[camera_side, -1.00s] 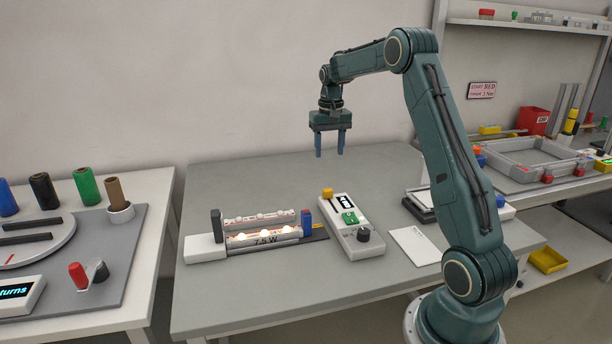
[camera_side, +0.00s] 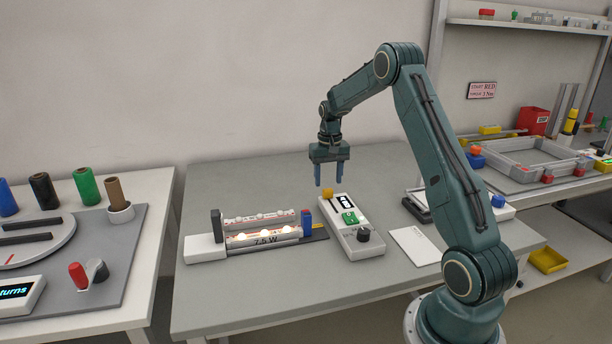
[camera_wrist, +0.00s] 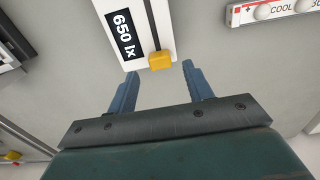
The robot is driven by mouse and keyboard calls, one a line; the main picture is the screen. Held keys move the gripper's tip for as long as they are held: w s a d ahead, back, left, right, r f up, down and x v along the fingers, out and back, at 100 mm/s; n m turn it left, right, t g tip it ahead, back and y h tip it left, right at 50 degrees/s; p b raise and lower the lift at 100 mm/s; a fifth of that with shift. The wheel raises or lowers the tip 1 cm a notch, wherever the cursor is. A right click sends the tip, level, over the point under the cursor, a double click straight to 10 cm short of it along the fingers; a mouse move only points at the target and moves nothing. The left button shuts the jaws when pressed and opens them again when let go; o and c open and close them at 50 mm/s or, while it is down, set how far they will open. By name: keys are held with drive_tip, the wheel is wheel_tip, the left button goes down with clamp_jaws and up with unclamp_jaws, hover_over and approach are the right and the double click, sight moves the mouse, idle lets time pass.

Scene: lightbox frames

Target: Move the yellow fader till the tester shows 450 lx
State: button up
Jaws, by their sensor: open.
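The yellow fader (camera_wrist: 160,61) sits at the near end of a dark slot on the white tester box (camera_wrist: 165,20) in the wrist view. In the side view the yellow fader (camera_side: 328,193) is at the far end of the tester box (camera_side: 345,240). The tester display (camera_wrist: 124,33) reads 650 lx in the wrist view. My gripper (camera_side: 329,184) is open and empty, just above and behind the fader. In the wrist view my gripper's fingers (camera_wrist: 157,80) stand apart, on either side of the fader's line, with no visible contact.
A light strip fixture (camera_side: 262,235) marked 7.5 W, with glowing bulbs, lies left of the tester. A green switch (camera_side: 350,218) and a black knob (camera_side: 363,235) are on the tester. A white card (camera_side: 414,246) lies to its right. The table behind is clear.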

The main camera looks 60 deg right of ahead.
sight(328, 190)
drive_tip(key=shift+f, duration=2.15)
drive_tip(key=shift+c, duration=0.2)
clamp_jaws()
